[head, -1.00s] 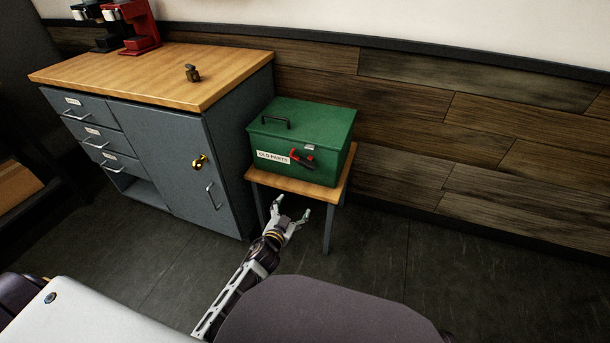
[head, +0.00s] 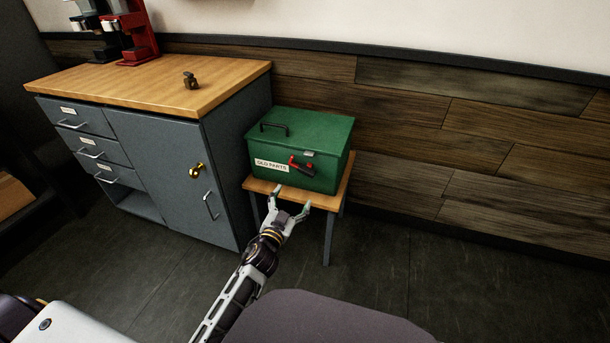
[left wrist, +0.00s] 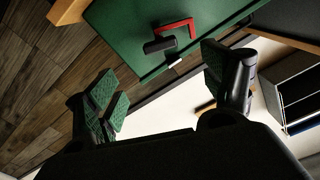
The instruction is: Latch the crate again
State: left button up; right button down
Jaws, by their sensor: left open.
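The green crate (head: 312,145), labelled "OLD PARTS", stands with its lid down on a small wooden stand. A red latch lever with a dark grip (head: 301,166) is on its front face, below a small metal catch (head: 309,154) at the lid's edge. In the left wrist view the red and black lever (left wrist: 172,36) shows on the green face, ahead of and between the fingers. My left gripper (head: 292,202) is open and empty, just in front of the stand and below the lever, not touching it. It also shows in the left wrist view (left wrist: 165,85). My right gripper is not in view.
The small stand (head: 334,199) carries the crate against the wood-panelled wall. A grey cabinet (head: 160,165) with a brass knob stands to its left, with a small brown object (head: 190,80) and a red machine (head: 134,35) on top. Floor to the right is clear.

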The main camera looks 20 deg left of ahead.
pick_arm(q)
send_near(305, 174)
jog(key=shift+w+d+r+b, duration=0.1)
jog(key=shift+w+b, duration=0.7)
jog(key=shift+w, duration=3.35)
jog(key=shift+w+d+b, duration=0.1)
jog(key=shift+w+b, duration=0.3)
jog(key=shift+w, duration=0.35)
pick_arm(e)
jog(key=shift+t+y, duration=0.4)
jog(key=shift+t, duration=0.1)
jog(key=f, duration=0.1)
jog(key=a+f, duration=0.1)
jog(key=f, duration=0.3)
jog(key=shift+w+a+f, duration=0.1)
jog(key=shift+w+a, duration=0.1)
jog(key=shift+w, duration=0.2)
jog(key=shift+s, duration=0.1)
pick_arm(q)
jog(key=c, duration=1.4)
jog(key=shift+c, duration=0.2)
